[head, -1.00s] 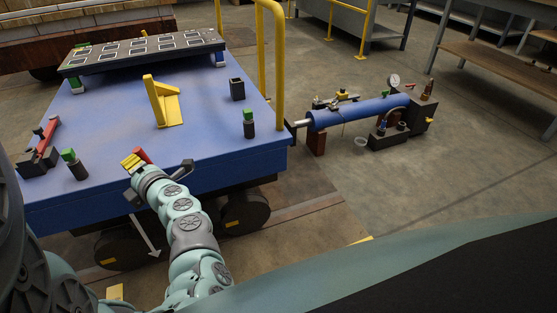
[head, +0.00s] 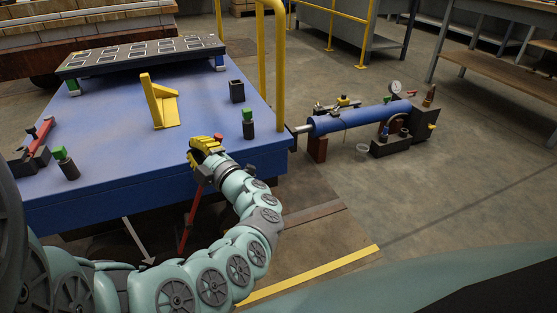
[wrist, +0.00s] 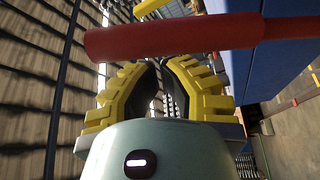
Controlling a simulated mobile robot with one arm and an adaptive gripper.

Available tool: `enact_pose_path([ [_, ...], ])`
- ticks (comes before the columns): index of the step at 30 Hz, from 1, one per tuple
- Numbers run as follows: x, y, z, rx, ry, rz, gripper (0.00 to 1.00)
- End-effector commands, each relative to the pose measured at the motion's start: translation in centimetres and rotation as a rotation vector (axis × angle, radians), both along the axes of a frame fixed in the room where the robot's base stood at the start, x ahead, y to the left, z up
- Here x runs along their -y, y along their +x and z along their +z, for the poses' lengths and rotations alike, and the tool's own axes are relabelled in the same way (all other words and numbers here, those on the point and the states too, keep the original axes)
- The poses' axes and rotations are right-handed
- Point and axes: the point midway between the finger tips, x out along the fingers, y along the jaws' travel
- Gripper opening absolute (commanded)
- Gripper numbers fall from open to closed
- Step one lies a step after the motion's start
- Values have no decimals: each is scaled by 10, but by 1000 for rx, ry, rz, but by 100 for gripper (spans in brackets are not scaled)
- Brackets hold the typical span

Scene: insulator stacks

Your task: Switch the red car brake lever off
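The red brake lever (head: 189,222) stands at the front side of the blue cart and leans to the right. Its middle is hidden behind my gripper (head: 205,146), and a red tip (head: 218,136) shows just above the fingers. In the wrist view the red handle (wrist: 175,37) runs across the top, in front of my yellow fingertips (wrist: 160,66). The fingers arch together and look shut, with a narrow gap lower between the dark pads. The handle lies across the tips, not between them. Whether they touch it is hard to tell.
A grey arrow (head: 136,240) points down-right beside the lever. The blue cart deck (head: 115,140) carries a yellow bracket (head: 160,102), green-topped posts (head: 248,123) and a panel (head: 140,54). A yellow rail (head: 280,70) and blue cylinder (head: 360,116) stand to the right.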

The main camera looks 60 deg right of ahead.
Motion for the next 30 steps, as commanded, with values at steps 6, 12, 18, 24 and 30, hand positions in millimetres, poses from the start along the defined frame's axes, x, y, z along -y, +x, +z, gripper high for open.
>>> enact_pose_path([
  [6, 12, -7, -7, 31, 48, 1, 0],
  [12, 19, -12, -9, 49, 76, -1, 0],
  [18, 22, -15, -12, 53, 92, -4, 0],
  [24, 24, -17, -14, 50, 100, -9, 0],
  [30, 25, -18, -16, 46, 104, -16, 0],
])
